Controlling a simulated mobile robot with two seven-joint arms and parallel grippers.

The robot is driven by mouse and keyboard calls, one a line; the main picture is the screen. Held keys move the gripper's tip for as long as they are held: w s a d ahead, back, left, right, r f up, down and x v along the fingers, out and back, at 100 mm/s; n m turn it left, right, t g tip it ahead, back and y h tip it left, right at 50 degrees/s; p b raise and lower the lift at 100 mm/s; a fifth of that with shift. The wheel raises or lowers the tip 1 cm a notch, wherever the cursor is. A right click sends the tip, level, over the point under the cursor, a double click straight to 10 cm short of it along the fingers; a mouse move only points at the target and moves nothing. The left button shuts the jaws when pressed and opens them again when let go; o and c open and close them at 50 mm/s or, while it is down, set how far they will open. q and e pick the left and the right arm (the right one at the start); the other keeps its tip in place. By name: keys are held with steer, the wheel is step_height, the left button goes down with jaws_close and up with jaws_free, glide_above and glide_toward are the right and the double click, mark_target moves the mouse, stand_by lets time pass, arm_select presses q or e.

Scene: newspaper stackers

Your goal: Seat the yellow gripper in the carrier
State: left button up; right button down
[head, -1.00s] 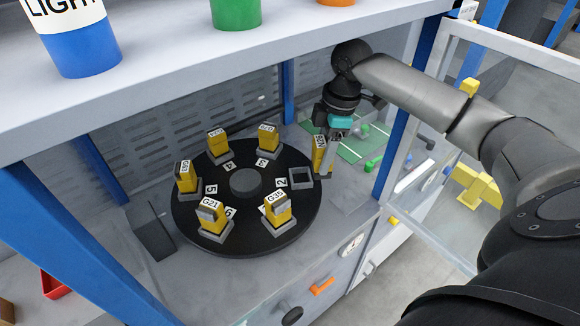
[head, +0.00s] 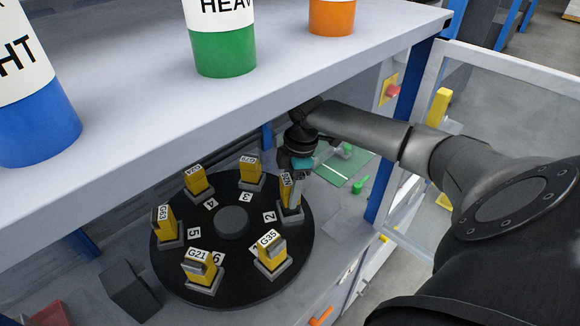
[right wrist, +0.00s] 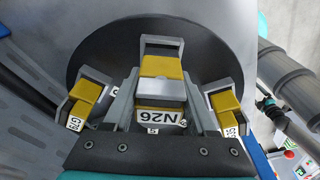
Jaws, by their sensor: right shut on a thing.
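The black round carrier (head: 232,283) bears grey square holders around its rim, with numbers beside them. My right gripper (head: 294,182) is shut on the yellow gripper labelled N26 (head: 285,196), which is upright at the holder by number 2. The right wrist view shows the yellow gripper (right wrist: 162,66) between my two fingers, with the grey holder (right wrist: 163,41) around its far side. I cannot tell whether it rests fully down. My left gripper is not in view.
Other yellow grippers stand in the carrier, among them G35 (head: 271,257) close by and G79 (head: 250,170). A shelf (head: 250,105) with a green tub (head: 224,52) overhangs the carrier. A blue post (head: 384,185) and an open clear door (head: 480,95) stand at the right.

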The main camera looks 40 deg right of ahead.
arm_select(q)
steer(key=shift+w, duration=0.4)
arm_select(e)
steer(key=shift+f, duration=1.25)
steer(key=shift+f, duration=0.1)
steer(key=shift+c, duration=1)
jaws_free()
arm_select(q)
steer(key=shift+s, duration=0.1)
arm_select(e)
steer(key=r, duration=0.5)
steer(key=d+r, duration=0.1)
steer(key=r, duration=0.1)
steer(key=shift+s+r, duration=0.25)
steer(key=shift+r, duration=0.1)
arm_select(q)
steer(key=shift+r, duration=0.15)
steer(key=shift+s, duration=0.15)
